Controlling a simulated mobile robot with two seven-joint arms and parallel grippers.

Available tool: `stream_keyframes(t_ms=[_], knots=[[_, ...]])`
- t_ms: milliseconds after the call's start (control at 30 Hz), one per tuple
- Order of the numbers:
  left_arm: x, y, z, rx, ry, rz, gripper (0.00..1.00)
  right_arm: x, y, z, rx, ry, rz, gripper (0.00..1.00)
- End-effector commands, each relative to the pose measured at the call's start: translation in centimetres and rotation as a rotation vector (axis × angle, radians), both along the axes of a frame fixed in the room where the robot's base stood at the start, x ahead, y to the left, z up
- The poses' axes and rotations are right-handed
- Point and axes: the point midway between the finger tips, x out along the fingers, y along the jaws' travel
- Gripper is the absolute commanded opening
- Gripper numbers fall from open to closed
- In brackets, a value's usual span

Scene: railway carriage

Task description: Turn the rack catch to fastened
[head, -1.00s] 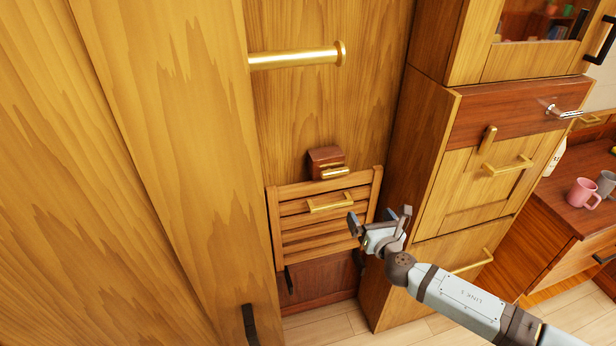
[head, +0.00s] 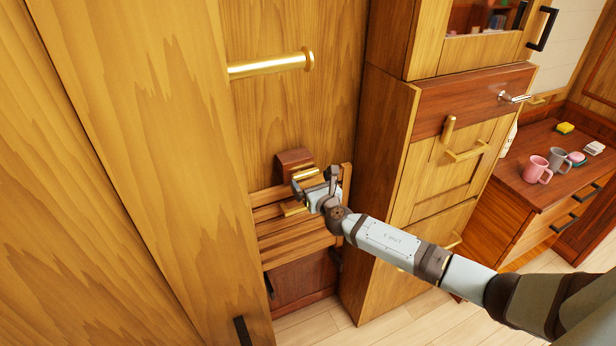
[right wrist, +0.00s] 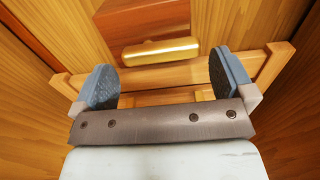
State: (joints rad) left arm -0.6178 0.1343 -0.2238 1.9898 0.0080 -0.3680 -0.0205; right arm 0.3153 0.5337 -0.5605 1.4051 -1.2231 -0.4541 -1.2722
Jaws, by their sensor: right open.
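The rack catch is a small brass bar (right wrist: 160,50) on a dark red-brown wooden block (right wrist: 145,27), fixed to the wood panel just above the slatted rack. The block also shows in the head view (head: 293,160), with the brass bar (head: 305,173) lying level across its lower front. The slatted wooden rack (head: 290,245) is folded up flat below it. My right gripper (head: 316,181) is open and empty, just in front of the catch. In the right wrist view its two fingers (right wrist: 160,80) stand apart, with the bar ahead between them, not touched. My left gripper is not in view.
A brass rail (head: 270,64) sticks out above the catch. A tall cabinet (head: 385,180) stands close on the right, and a large wood panel (head: 130,150) on the left. A counter with a pink mug (head: 536,169) is farther right.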

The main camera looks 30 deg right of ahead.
Motion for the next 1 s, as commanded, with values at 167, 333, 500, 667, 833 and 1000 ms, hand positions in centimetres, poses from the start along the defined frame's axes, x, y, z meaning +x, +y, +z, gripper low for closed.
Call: stream_keyframes(t_ms=[167,333,500,667,833,1000], knots=[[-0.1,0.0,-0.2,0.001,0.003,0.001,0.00,2.0,-0.1,0.0,0.001,-0.001,-0.001,1.00],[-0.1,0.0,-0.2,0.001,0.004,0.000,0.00,2.5,-0.2,0.0,0.000,0.000,0.000,1.00],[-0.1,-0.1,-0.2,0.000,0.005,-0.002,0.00,2.5,-0.2,0.0,0.000,0.000,0.000,1.00],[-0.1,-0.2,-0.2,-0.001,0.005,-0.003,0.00,2.5,-0.2,0.0,0.000,0.000,-0.001,0.72],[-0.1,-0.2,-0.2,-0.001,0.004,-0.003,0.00,2.5,-0.2,-0.1,0.003,0.000,-0.001,0.70],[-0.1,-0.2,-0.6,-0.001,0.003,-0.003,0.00,2.5,-0.2,-0.2,0.035,-0.002,-0.001,0.70]])
